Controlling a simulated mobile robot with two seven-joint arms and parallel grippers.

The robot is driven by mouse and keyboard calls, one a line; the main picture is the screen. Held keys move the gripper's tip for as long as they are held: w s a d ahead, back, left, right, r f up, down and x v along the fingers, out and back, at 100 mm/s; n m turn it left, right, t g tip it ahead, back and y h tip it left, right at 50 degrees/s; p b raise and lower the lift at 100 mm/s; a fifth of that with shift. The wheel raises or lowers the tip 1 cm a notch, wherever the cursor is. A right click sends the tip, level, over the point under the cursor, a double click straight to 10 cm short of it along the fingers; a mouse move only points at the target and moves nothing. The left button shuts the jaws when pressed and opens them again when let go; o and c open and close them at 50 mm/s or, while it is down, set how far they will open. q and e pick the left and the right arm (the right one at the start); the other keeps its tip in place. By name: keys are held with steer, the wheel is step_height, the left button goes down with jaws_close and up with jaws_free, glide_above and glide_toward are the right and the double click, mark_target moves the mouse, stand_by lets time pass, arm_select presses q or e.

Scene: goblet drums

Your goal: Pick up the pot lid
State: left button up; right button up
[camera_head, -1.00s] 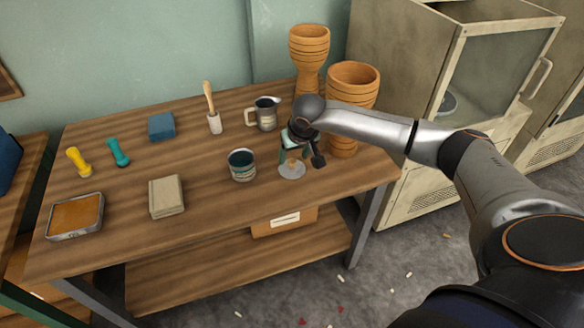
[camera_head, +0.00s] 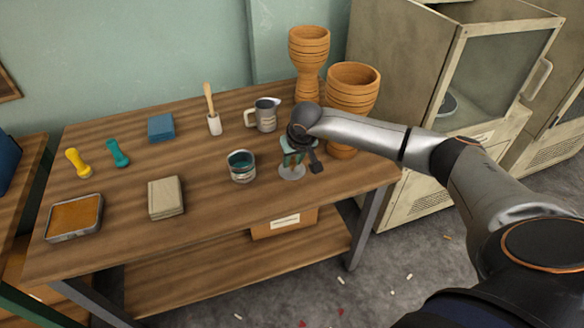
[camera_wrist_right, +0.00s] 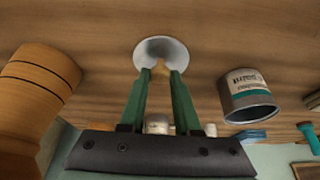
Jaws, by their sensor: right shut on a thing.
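The pot lid is a round, shiny metal disc (camera_head: 292,172) on the workbench, near the front right part of the top. The lid looks flat on or very close to the tabletop; I cannot tell whether there is a gap. My left gripper is not in view.
A open metal can (camera_head: 242,167) stands just left of the lid. A metal jug (camera_head: 265,115) stands behind it. Two wooden goblet drums (camera_head: 309,60) (camera_head: 352,88) stand at the back right, close to my right arm. The bench front left of the lid is clear.

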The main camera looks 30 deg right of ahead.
mark_target(293, 164)
steer(key=shift+r, duration=0.1)
jaws_close()
steer(key=shift+r, duration=0.55)
step_height(293, 164, up, 2)
steer(key=shift+s+r+p, duration=0.1)
steer(key=shift+r+p, duration=0.15)
steer(key=shift+p, duration=0.1)
steer(key=s+a+r+p, duration=0.1)
steer(key=s+a+r, duration=0.2)
steer(key=s+r, duration=0.6)
steer(key=s, duration=0.4)
steer(key=shift+s+r, duration=0.15)
steer(key=shift+s, duration=0.1)
steer(key=shift+r, duration=0.1)
steer(key=shift+a, duration=0.15)
